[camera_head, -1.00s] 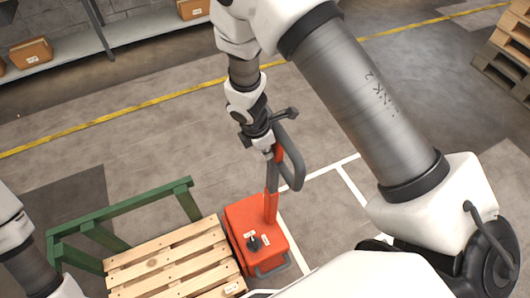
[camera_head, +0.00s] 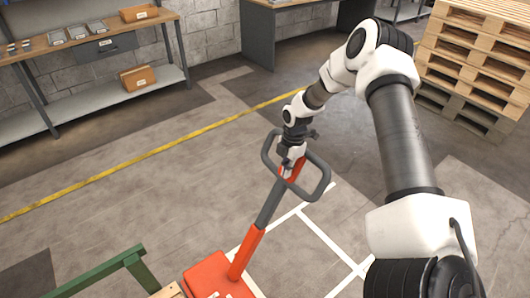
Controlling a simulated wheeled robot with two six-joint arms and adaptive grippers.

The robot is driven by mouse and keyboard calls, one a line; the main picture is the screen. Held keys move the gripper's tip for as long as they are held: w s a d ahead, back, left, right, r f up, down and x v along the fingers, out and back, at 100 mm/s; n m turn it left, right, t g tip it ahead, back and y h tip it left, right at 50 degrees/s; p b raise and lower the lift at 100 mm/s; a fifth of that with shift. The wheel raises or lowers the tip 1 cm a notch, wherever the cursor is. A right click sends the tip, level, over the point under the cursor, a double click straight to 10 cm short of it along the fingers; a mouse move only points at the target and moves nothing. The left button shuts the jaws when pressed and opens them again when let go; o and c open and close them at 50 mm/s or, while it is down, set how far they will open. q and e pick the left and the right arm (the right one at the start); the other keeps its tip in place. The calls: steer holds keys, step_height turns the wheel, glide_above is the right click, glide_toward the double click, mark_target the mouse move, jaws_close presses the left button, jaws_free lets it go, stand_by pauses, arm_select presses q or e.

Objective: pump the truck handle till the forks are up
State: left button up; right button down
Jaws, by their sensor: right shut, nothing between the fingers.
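The truck handle is a grey loop (camera_head: 322,182) on a grey and orange shaft (camera_head: 254,239). It leans up and to the right from the orange truck body (camera_head: 206,274), which the bottom edge cuts off. My right gripper (camera_head: 291,157) is shut with nothing between its fingers. It is at the loop, above the top of the shaft, and overlaps the loop in the picture. I cannot tell whether it touches the loop. The forks are not in view, so their height cannot be seen. My left gripper is not in view.
A green rail (camera_head: 105,271) and a corner of pale wood are at the bottom left. Stacked wooden pallets (camera_head: 480,60) stand at the upper right. A workbench (camera_head: 95,45) with boxes and a grey desk (camera_head: 258,38) line the wall. The floor around the handle is clear.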

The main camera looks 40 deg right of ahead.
steer(key=d+f, duration=0.1)
steer(key=d+b, duration=0.1)
steer(key=d, duration=0.1)
steer(key=d+f, duration=0.1)
steer(key=shift+s+d+f+b, duration=0.15)
steer(key=shift+d+f+b, duration=0.15)
steer(key=shift+d, duration=0.05)
steer(key=shift+a+r, duration=0.1)
steer(key=shift+r, duration=0.05)
